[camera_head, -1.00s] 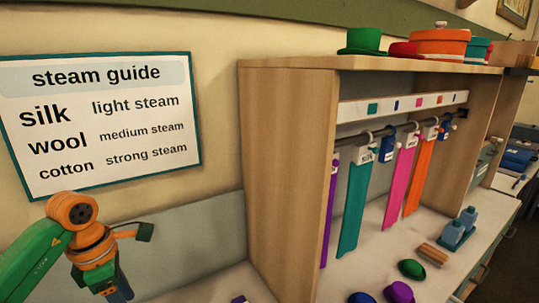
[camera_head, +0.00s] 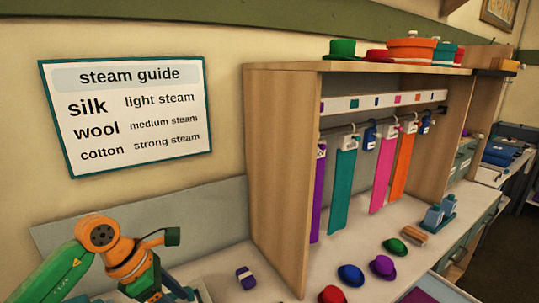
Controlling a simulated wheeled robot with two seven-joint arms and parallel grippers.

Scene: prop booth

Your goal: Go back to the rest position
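My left arm, green and orange, comes in at the lower left of the head view. Its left gripper shows only in part at the bottom edge, where dark and teal parts (camera_head: 165,292) are cut off by the frame, so I cannot tell whether it is open or shut. My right arm and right gripper are not in view. The wooden rack (camera_head: 283,150) stands right of my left arm, apart from it. Purple (camera_head: 319,195), teal (camera_head: 343,185), pink (camera_head: 384,175) and orange (camera_head: 402,165) cloth strips hang from its rod.
Small hats, among them a green one (camera_head: 395,246), a blue one (camera_head: 350,275) and a purple one (camera_head: 382,267), lie on the counter. A small purple and white item (camera_head: 246,278) lies left of the rack. A steam guide sign (camera_head: 130,115) hangs on the wall.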

